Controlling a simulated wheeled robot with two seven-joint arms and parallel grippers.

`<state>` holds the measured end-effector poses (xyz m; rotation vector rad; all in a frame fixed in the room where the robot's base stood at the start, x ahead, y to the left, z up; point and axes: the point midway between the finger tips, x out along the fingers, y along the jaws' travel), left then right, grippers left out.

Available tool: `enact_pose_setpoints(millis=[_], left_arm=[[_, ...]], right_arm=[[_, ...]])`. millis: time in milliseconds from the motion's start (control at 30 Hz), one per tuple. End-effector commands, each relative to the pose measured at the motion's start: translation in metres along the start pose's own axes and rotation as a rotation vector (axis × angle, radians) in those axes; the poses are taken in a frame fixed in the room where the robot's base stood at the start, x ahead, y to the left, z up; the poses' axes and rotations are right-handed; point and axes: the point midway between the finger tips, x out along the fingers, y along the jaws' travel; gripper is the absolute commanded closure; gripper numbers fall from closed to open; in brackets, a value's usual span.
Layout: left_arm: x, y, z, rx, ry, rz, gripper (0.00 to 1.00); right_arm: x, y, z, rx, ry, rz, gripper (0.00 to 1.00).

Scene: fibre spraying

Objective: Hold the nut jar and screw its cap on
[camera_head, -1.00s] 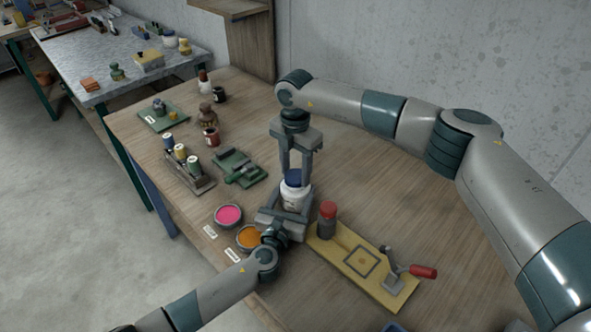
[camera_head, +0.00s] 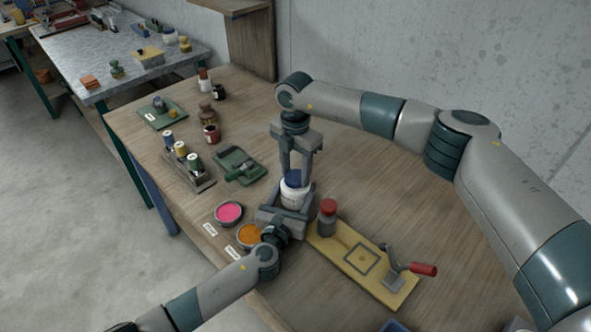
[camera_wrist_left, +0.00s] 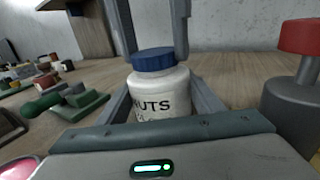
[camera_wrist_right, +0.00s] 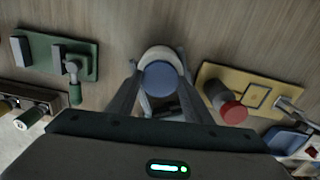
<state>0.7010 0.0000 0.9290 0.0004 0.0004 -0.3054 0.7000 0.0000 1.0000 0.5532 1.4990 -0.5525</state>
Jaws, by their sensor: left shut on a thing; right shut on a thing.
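The white nut jar (camera_head: 292,195) stands upright on the wooden table, its "NUTS" lettering showing in the left wrist view (camera_wrist_left: 160,102). My left gripper (camera_head: 291,204) is shut on the jar's body, one finger on each side. The blue cap (camera_wrist_left: 153,60) sits on the jar's mouth and looks level; I cannot tell how tightly it is screwed. My right gripper (camera_head: 294,174) points straight down and is shut on the cap. The right wrist view shows the cap (camera_wrist_right: 161,79) between the fingertips, with the white jar rim behind it.
A yellow board (camera_head: 340,250) with a red-topped post (camera_head: 328,213) and a red-handled crank (camera_head: 408,268) lies close right. Pink (camera_head: 229,213) and orange (camera_head: 249,236) tubs stand close left. A green fixture (camera_head: 238,166) and spool rack (camera_head: 190,170) are farther left. Table behind is clear.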

Motion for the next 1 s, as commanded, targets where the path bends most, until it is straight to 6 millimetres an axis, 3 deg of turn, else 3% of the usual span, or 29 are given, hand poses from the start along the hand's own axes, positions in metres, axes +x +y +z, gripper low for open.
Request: enact_pose_setpoints(millis=[167, 600, 1000], left_arm=[[0.0002, 0.0001, 0.0005, 0.0, -0.001, 0.0, 1.0], [0.0001, 0.0001, 0.0001, 0.0, 0.0, 0.0, 1.0], [-0.0001, -0.0004, -0.0002, 0.0, 0.001, -0.001, 1.0]], right_arm=[[-0.0006, 0.0003, -0.0003, 0.118, 0.001, 0.0, 0.75], [-0.0001, 0.0004, -0.0007, 0.763, 0.001, 0.0, 0.75], [-0.0005, 0.0048, -0.0062, 1.187, 0.007, 0.005, 0.75]])
